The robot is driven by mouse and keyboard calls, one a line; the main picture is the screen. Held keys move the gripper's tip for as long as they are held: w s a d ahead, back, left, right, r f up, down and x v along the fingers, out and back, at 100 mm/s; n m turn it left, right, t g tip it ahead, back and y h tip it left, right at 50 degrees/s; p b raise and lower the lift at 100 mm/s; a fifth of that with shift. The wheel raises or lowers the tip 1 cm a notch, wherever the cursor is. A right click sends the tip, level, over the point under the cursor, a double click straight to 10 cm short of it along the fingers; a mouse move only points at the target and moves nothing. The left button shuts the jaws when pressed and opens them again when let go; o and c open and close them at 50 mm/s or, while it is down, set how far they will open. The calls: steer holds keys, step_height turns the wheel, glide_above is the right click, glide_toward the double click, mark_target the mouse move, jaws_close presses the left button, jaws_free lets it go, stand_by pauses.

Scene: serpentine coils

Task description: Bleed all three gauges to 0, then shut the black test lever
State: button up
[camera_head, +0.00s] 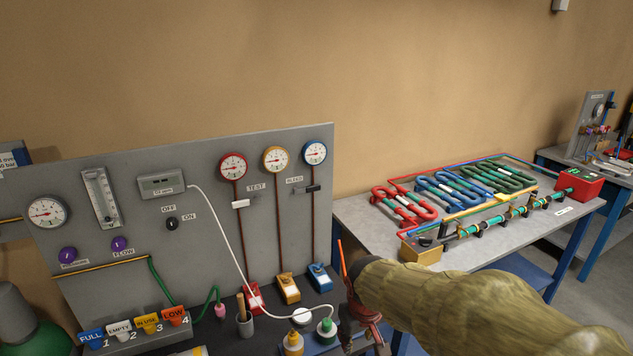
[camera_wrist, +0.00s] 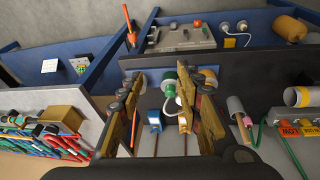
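Three gauges hang on the grey panel: red-rimmed (camera_head: 233,166), yellow-rimmed (camera_head: 275,160) and blue-rimmed (camera_head: 315,153). Their needles are too small to read surely. Pipes run down to a red block (camera_head: 254,299), a yellow block (camera_head: 288,288) and a blue block (camera_head: 319,277). A white lever (camera_head: 241,203) sits near the TEST label, and a black lever (camera_head: 313,188) near BLEED. My gripper (camera_wrist: 162,80) is open, its fingers apart. The blue block also shows between them in the wrist view (camera_wrist: 155,121). In the head view the fingertips are hard to make out.
Green-capped (camera_head: 325,328) and yellow (camera_head: 293,343) bottles and a grey cup (camera_head: 245,323) stand on the bench before the panel. A white hose (camera_head: 228,222) loops across it. A second table (camera_head: 358,222) with coloured coils stands to the right.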

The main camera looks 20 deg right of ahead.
steer(key=w+d+f+n+t+h+p, duration=0.1)
steer(key=w+d+n+t+p, duration=0.1)
steer(key=w+d, duration=0.55)
steer(key=w+d+f+n+t+p, duration=0.2)
steer(key=w+d+n, duration=0.15)
steer(key=w, duration=0.65)
steer(key=n+t+y, duration=0.3)
steer(key=n+t, duration=0.8)
steer(key=n, duration=0.2)
glide_toward(315, 189)
steer(key=shift+n, duration=0.25)
steer(key=shift+w+a+p, duration=0.15)
steer(key=shift+w+p, duration=0.25)
steer(key=shift+w, duration=3.75)
steer(key=shift+c, duration=1)
jaws_close()
